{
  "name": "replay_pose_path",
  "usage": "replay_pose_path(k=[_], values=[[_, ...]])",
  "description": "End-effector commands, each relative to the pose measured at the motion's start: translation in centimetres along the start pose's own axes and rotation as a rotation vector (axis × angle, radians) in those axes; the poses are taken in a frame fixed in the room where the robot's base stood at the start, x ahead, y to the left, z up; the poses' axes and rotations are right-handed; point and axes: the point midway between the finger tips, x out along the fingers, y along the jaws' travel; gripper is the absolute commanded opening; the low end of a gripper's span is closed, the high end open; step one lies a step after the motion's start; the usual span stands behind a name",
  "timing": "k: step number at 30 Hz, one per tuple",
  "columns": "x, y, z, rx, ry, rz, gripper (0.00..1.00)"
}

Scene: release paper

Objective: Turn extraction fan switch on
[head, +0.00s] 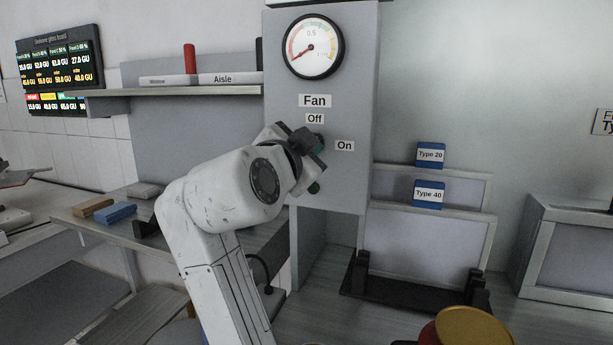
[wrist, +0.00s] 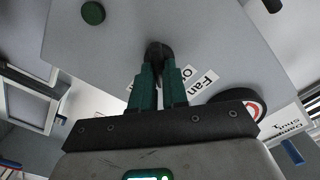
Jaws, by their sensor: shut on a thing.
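The fan switch is a dark knob on the grey fan panel (head: 350,90), below the "Fan" and "Off" labels and left of the "On" label (head: 344,146). In the head view my gripper (head: 318,145) reaches the panel there and mostly hides the knob. In the wrist view the dark knob (wrist: 158,52) sits between the green fingertips of my gripper (wrist: 158,70), which are shut on it. Which label the knob points to cannot be told. A round gauge (head: 314,46) above has its needle pointing to the lower left.
A green button (head: 314,187) sits on the panel below my gripper and shows in the wrist view (wrist: 93,13). A shelf (head: 180,91) is at the left. Framed panels with blue "Type 20" (head: 431,155) and "Type 40" (head: 429,195) tags stand at the right.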

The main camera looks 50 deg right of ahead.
Motion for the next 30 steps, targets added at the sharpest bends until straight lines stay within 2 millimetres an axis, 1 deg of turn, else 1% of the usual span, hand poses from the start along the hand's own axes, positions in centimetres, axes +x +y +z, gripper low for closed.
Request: replay_pose_path(k=[1, 18, 24, 30], values=[[-0.08, 0.51, 0.62, 0.047, -0.001, -0.001, 0.0], [-0.03, 0.63, 0.43, 0.571, 0.0, 0.002, 0.0], [-0.01, 0.63, 0.41, 0.711, 0.0, 0.004, 0.0], [0.02, 0.61, 0.34, 0.804, 0.0, 0.004, 0.0]])
